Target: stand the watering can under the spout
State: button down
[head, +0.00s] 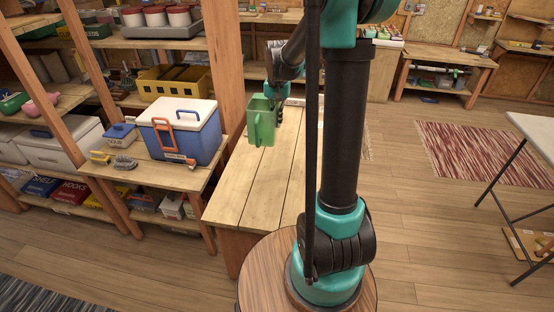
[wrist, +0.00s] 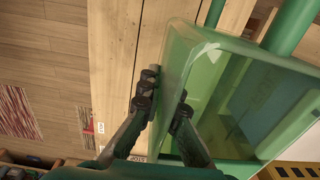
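The watering can (head: 262,124) is a green, open-topped, see-through vessel over the wooden bench in the head view. It looks upright; I cannot tell whether its base touches the bench. It fills the right of the wrist view (wrist: 255,75), with a green tube along its upper edge. My gripper (head: 279,112) is at the can's right side. In the wrist view my gripper (wrist: 166,98) has one finger outside the can's wall and one inside, close together, and looks shut on that wall. I cannot make out a water spout in either view.
The wooden bench top (head: 250,195) is clear in front of the can. A blue cooler with a white lid (head: 182,130) stands on a lower shelf to the left. A yellow crate (head: 175,82) is behind it. A wooden post (head: 228,65) rises beside the bench.

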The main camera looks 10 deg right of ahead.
notch_tip(320, 180, down, 20)
jog(key=shift+r, duration=0.25)
dwell(0.3)
jog(key=shift+f, duration=0.1)
jog(key=c, duration=1.7)
grip_release()
